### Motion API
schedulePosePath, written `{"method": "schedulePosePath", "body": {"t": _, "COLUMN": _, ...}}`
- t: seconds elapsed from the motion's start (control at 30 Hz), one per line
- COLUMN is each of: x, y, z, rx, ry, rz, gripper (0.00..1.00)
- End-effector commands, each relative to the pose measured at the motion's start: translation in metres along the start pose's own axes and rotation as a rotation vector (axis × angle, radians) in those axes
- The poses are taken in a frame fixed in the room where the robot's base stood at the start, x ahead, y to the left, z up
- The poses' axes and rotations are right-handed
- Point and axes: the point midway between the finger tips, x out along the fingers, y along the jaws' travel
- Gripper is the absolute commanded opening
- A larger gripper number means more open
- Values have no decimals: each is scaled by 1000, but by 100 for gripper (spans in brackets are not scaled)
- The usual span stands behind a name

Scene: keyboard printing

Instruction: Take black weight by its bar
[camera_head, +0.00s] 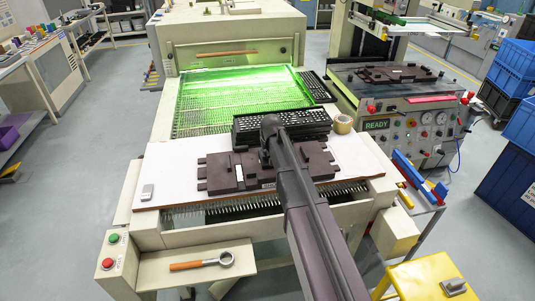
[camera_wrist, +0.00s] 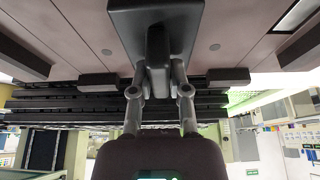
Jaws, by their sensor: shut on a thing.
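My gripper (camera_wrist: 160,75) has its two fingers closed around the upright bar (camera_wrist: 157,48) of the black weight in the wrist view. The weight's black block (camera_wrist: 140,12) lies beyond the bar, against the dark brown notched plate (camera_wrist: 60,30); whether they touch is hard to tell. In the head view, my arm comes in from the lower right and my gripper (camera_head: 266,150) is over the middle of the notched plate (camera_head: 220,178). My gripper and arm hide most of the weight there.
Black keyboards (camera_head: 310,118) and a tape roll (camera_head: 343,124) lie behind. A green-lit mesh conveyor (camera_head: 200,105) is further back. A wooden-handled tool (camera_head: 190,265) lies on the front shelf.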

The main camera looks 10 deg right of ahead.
Motion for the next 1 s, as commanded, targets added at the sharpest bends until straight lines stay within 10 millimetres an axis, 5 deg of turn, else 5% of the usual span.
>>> {"method": "schedulePosePath", "body": {"t": 0.77, "x": -36, "y": 0, "z": -15, "rx": 0, "ry": 1, "rz": -1, "gripper": 0}}
{"method": "schedulePosePath", "body": {"t": 1.0, "x": -50, "y": 4, "z": 19, "rx": 0, "ry": 1, "rz": 0, "gripper": 0}}
